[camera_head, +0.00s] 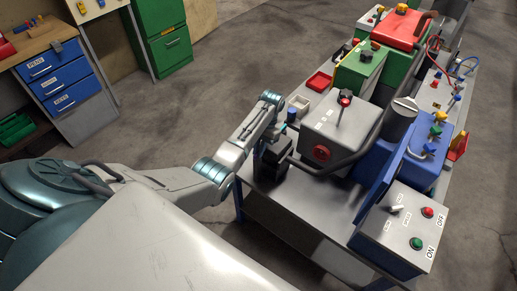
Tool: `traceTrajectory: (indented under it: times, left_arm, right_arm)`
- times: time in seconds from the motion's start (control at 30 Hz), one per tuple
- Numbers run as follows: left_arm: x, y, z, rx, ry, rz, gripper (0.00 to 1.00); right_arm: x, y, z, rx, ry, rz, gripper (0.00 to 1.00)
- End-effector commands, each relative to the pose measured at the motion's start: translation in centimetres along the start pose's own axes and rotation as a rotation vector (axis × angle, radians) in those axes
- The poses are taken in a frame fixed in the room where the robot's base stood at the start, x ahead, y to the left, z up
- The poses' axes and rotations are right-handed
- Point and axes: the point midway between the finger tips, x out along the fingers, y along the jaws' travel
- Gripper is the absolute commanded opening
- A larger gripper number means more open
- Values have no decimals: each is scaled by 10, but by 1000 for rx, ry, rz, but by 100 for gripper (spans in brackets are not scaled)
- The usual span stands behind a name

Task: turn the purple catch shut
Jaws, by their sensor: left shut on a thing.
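My left arm comes in from the left, and its dark gripper (272,152) is low at the left edge of the grey workbench (285,205). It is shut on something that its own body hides. A dark curved bar (322,170) runs from beside the gripper along the front of a grey box (340,122). I cannot tell whether the gripper touches the bar. I cannot make out a purple catch anywhere in this view. My right gripper is not in view.
The grey box carries a red-topped lever (345,98) and a red round knob (321,153). A control box (398,232) with ON and OFF buttons stands at the bench's near end. Green (361,68) and red (402,28) units stand farther back. The floor (150,130) on the left is clear.

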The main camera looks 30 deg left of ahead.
Motion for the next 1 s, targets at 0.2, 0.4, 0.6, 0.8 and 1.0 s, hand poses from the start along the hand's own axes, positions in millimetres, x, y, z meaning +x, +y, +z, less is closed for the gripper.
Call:
traceTrajectory:
  times: [0.2, 0.4, 0.6, 0.8, 1.0]
  left_arm:
    - [-1, 0, -1, 33, 4, -15, 0]
    - [-1, 0, -1, 38, 5, -17, 0]
    - [-1, 0, -1, 38, 5, -16, 0]
    - [-1, 0, 0, 37, 3, -16, 33]
    - [-1, 0, 0, 37, 2, -15, 33]
  right_arm:
    - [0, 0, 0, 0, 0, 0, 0]
    - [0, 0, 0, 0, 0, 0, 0]
    - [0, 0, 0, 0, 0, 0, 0]
    - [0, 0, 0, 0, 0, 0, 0]
    - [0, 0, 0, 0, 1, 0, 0]
